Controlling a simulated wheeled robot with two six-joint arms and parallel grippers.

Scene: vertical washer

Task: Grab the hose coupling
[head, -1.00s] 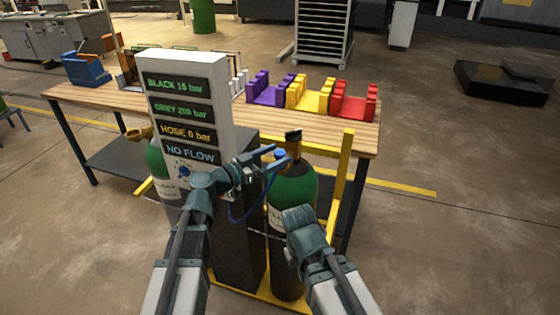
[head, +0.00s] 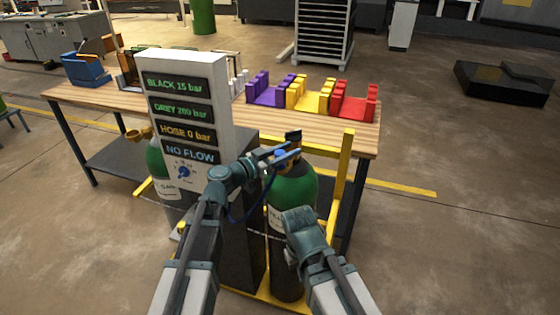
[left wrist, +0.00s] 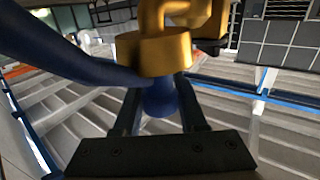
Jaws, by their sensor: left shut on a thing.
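The blue hose coupling (head: 280,157) is at the top of the green-topped dark cylinder (head: 295,190). In the left wrist view the coupling (left wrist: 160,97) sits directly below a brass fitting (left wrist: 153,52); I cannot tell whether they are joined. My left gripper (head: 285,153) is shut on the coupling, with one finger on each side of it. A blue hose (left wrist: 65,50) runs left from the coupling. My right gripper (head: 292,250) is low in front of the cylinder, its fingers not clear.
A white panel (head: 217,95) reads HOSE 0 bar and NO FLOW. A yellow frame (head: 342,180) stands beside the cylinder. Behind is a wooden table (head: 240,125) with purple, yellow and red holders. Another cylinder (head: 158,165) stands left of the panel.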

